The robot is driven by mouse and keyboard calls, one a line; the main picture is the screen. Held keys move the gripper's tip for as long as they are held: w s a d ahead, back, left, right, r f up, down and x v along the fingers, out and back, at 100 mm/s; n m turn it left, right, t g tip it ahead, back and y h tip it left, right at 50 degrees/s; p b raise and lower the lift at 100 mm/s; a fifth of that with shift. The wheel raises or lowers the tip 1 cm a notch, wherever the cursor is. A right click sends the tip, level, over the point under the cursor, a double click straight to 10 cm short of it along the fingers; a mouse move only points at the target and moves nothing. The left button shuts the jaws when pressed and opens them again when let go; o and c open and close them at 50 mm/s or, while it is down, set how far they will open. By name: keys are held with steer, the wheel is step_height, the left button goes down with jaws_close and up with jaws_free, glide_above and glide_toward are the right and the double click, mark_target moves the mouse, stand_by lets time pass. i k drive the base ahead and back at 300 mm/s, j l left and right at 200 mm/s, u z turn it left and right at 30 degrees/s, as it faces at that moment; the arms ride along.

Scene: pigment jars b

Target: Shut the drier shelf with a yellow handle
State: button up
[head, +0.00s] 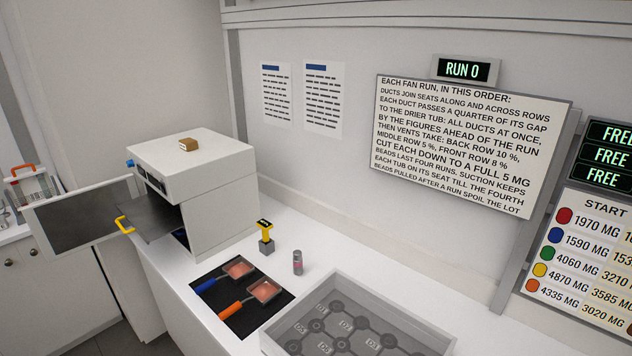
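The drier (220,210) is a white box on the counter at left. Its shelf (150,217) is a dark plate that sticks out of the open front, to the left. The yellow handle (124,225) is at the shelf's outer end. The drier door (82,215), with a dark panel, stands open beside the shelf. The back part of the shelf is hidden inside the drier. My gripper is not in view.
A small brown-and-white block (187,145) lies on the drier. A dark mat (240,318) bears two scoops, blue-handled and orange-handled. A yellow-topped stand (265,238), a small jar (297,262) and a grey tray (272,345) are on the counter.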

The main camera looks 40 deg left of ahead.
mark_target(152, 216)
steer(key=u, duration=2.75)
steer(key=i+j+z, duration=0.2)
steer(key=z, duration=0.3)
steer(key=i+j+z, duration=0.3)
steer(key=z, duration=0.15)
steer(key=i+j, duration=0.2)
steer(key=j, duration=0.15)
steer(key=i+j+z, duration=0.1)
steer(key=j, duration=0.3)
steer(key=i+j, duration=0.25)
steer(key=i+j+z, duration=0.1)
steer(key=j, duration=0.4)
steer(key=i+j, duration=0.25)
steer(key=j, duration=0.15)
steer(key=i+j+z, duration=0.1)
steer(key=j, duration=0.3)
steer(key=i+j, duration=0.25)
steer(key=j, duration=0.15)
steer(key=i+j+z, duration=0.15)
steer(key=j, duration=0.25)
